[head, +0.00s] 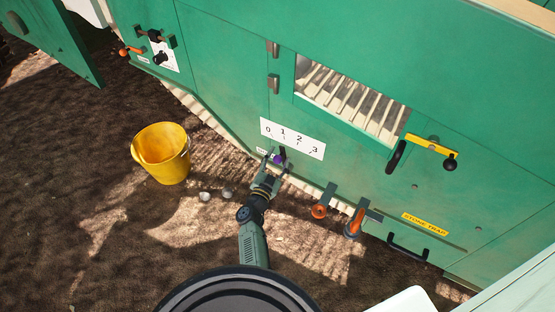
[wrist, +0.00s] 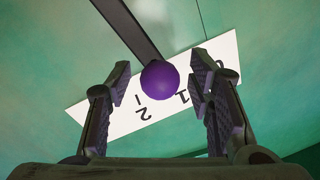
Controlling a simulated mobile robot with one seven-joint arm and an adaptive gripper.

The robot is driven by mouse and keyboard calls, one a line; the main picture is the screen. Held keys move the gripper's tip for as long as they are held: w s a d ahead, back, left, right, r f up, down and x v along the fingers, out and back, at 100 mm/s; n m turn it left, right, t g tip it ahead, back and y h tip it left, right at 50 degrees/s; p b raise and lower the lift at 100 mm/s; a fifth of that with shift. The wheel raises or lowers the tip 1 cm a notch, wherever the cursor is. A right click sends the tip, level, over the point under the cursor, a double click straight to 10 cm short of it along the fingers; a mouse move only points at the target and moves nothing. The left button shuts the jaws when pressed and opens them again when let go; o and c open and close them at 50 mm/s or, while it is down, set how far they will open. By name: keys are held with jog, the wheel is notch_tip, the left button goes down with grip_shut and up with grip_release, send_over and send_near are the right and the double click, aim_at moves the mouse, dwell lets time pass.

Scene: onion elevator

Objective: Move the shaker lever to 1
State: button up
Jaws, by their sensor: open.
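The shaker lever is a dark bar (wrist: 132,28) with a purple ball knob (wrist: 160,78). The knob also shows small in the head view (head: 279,158), below the white scale plate (head: 292,139) marked 0 to 3. In the wrist view the plate (wrist: 100,116) appears upside down behind the knob. The knob overlaps it between 2 and 1, closer to 1; the lever's exact setting cannot be told. My gripper (head: 274,165) is open at the lever. In the wrist view its fingers (wrist: 162,82) stand either side of the knob, with visible gaps.
The green machine wall (head: 225,70) rises behind the lever. Orange-handled levers (head: 320,211) (head: 354,222) stick out to the right.

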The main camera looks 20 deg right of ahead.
jog(key=shift+r, duration=0.1)
notch_tip(320, 180, up, 10)
jog(key=shift+f, duration=0.1)
dwell(0.4)
dwell(0.4)
